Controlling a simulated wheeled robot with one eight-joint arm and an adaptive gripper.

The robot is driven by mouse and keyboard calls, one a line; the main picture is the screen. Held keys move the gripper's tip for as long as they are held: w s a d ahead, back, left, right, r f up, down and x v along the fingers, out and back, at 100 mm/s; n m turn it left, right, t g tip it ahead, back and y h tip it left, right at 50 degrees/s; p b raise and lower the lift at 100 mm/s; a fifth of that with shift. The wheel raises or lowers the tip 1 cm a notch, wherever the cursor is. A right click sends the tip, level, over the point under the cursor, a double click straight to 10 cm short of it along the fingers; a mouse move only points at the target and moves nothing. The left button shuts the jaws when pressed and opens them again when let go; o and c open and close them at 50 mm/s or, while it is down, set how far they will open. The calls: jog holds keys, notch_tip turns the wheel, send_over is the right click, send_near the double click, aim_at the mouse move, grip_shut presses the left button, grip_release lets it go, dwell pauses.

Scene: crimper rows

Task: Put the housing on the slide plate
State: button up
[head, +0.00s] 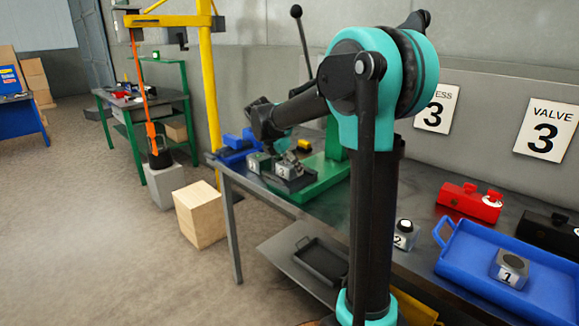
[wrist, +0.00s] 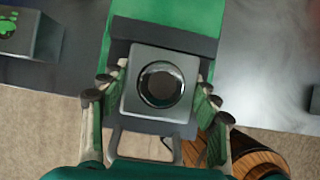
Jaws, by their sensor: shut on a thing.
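My gripper (wrist: 160,95) is shut on a grey square housing (wrist: 160,85) with a round dark bore on top. In the head view this housing (head: 283,171) shows a 3 on its side, with my gripper (head: 288,160) around it. The dark slide plate (wrist: 190,50) with a loop handle at its near end lies beneath the housing in the wrist view. The slide plate (head: 292,185) also shows at the front of the green press (head: 322,176). I cannot tell whether the housing touches the plate.
Housing 2 (head: 404,235) stands on the bench; housing 1 (head: 510,267) is in the blue tray (head: 460,262). A wooden crate (head: 201,215) stands on the floor.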

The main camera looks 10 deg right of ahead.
jog(key=o, duration=1.8)
jog(key=shift+o, duration=0.2)
jog(key=v, duration=1.2)
jog(key=shift+r, duration=0.1)
